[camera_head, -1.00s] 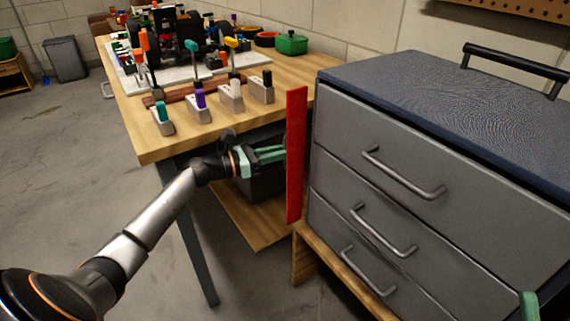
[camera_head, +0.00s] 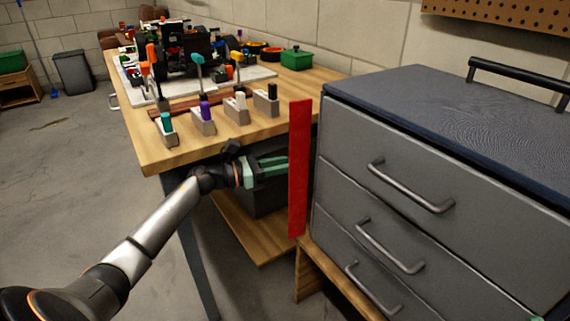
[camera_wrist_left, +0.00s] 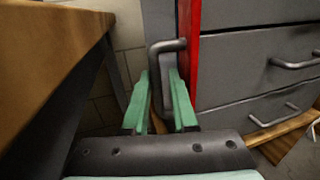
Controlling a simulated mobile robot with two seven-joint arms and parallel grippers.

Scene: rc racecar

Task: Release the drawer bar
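The red drawer bar (camera_head: 299,170) stands upright along the left side of the grey drawer cabinet (camera_head: 400,165). In the left wrist view the bar (camera_wrist_left: 194,50) shows edge-on, with a grey handle (camera_wrist_left: 155,62) on its left face. My left gripper (camera_head: 284,164) is at the bar's left face. In the left wrist view its green fingers (camera_wrist_left: 160,72) stand apart, one on each side of the handle, with gaps showing; the gripper looks open. Only a small green tip of my right gripper (camera_head: 538,319) shows at the bottom right edge.
A wooden workbench (camera_head: 160,152) with a model car, tools in blocks and a green box (camera_head: 297,59) stands left of the cabinet. Its edge is close above my left gripper. A dark bin (camera_head: 262,195) sits on the shelf below. Open floor lies left.

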